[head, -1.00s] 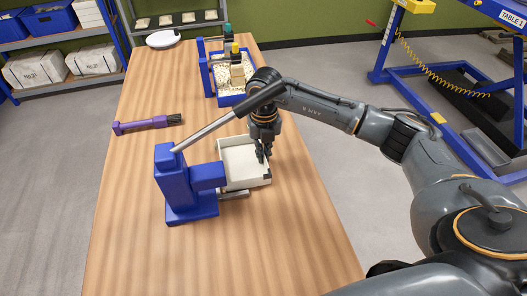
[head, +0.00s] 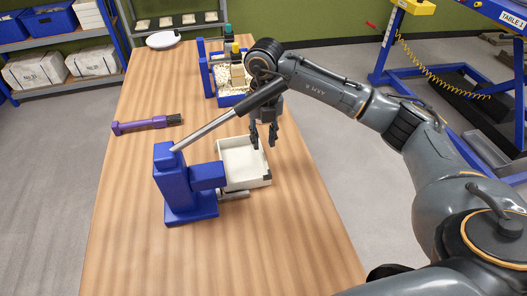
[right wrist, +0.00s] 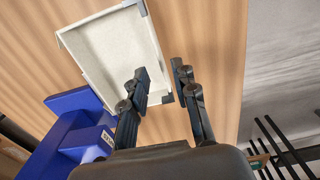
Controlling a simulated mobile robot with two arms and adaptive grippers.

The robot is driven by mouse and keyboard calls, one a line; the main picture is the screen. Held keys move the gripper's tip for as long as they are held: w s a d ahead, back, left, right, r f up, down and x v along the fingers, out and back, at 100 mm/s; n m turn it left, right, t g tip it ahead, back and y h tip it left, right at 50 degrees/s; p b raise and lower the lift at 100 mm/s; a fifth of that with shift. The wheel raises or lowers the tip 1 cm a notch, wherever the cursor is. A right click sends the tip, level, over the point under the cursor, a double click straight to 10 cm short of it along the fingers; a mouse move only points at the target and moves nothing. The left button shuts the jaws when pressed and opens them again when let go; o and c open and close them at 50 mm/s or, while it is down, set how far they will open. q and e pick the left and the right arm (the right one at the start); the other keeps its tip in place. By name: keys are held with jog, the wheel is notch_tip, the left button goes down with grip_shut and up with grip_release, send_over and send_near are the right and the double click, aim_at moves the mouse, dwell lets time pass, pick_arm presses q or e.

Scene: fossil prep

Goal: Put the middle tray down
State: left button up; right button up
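A white, open, empty tray (head: 228,163) with dark corner pieces sits level on or just above the wooden table, against the arm of a blue stand (head: 178,190). Whether its underside touches the tabletop is hidden. The tray also shows in the right wrist view (right wrist: 85,60). My right gripper (head: 263,143) is above the tray's right side, fingers pointing down. My left gripper is not in view.
A long grey lever (head: 215,127) slants from the blue stand up beside my right gripper. A purple tool (head: 145,124) lies at left. A blue-framed tray of pale grains (head: 224,101) and a white dish (head: 162,39) stand farther back. The table's front is clear.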

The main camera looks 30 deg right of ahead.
notch_tip(320, 180, up, 6)
jog(key=shift+b, duration=0.35)
